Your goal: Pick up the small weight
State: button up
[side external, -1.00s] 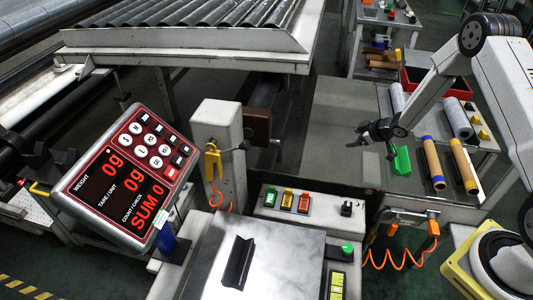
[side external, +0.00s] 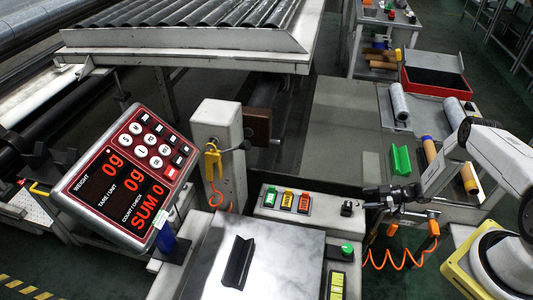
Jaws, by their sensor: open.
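A small dark object (side external: 347,208) stands at the right end of the grey button panel. It may be the small weight, but it is too small to be sure. My gripper (side external: 368,199) is open and points left. Its fingertips are just right of the dark object, and nothing shows between them. I cannot tell whether they touch the object. The scale display (side external: 128,170) reads 0g for weight. The metal scale plate (side external: 285,265) bears a black V-shaped holder (side external: 237,262) with nothing in it.
An orange-handled tool (side external: 432,230) with a coiled cord hangs below my gripper. A green block (side external: 400,160) and rolls (side external: 399,102) lie on the table behind. A grey post (side external: 220,150) stands left.

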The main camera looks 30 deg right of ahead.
aim_at(349, 203)
jog(key=shift+s+a+f+y, duration=0.3)
jog(key=shift+s+f, duration=0.2)
jog(key=shift+s, duration=0.25)
jog(key=shift+x, duration=3.9)
grip_shut()
